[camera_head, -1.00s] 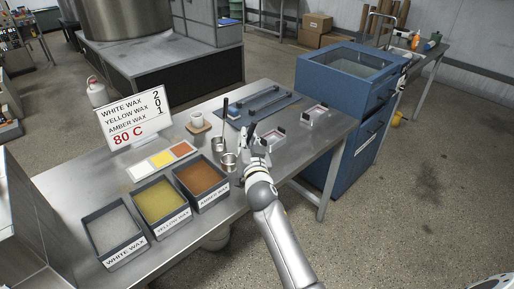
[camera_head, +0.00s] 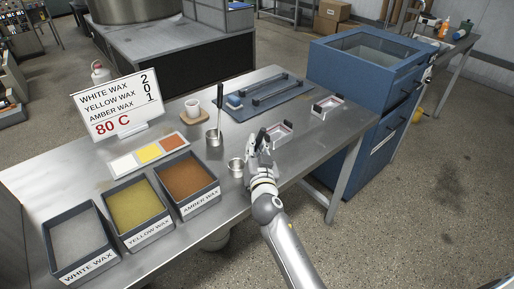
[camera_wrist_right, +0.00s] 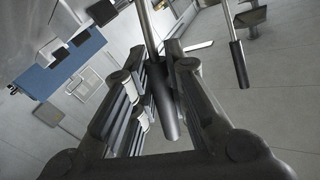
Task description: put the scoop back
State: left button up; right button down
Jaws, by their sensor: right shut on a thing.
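My right gripper (camera_head: 262,143) is over the table right of the amber wax bin. In the right wrist view its fingers are closed around the dark handle (camera_wrist_right: 166,100) of a scoop with a thin metal shaft. A small metal cup (camera_head: 236,167) shows just left of the gripper in the head view; the gripper hides how it joins the handle. A second scoop, with a metal cup (camera_head: 213,138) and dark upright handle (camera_head: 219,97), stands farther back. Its dark handle seems to show in the wrist view (camera_wrist_right: 239,65). My left gripper is not in view.
White wax (camera_head: 58,222), yellow wax (camera_head: 130,203) and amber wax (camera_head: 187,178) bins line the left front. Colour cards, a sign (camera_head: 121,105) and a cup on a coaster (camera_head: 192,108) stand behind. A blue tray (camera_head: 270,98), small frames and a blue cabinet (camera_head: 357,75) are right.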

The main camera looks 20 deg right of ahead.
jog(key=shift+s+a+r, duration=0.1)
jog(key=shift+s+a, duration=0.05)
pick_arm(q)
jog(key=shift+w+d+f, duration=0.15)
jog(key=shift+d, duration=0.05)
pick_arm(e)
jog(key=c, duration=1.4)
grip_release()
jog(key=shift+c, duration=0.2)
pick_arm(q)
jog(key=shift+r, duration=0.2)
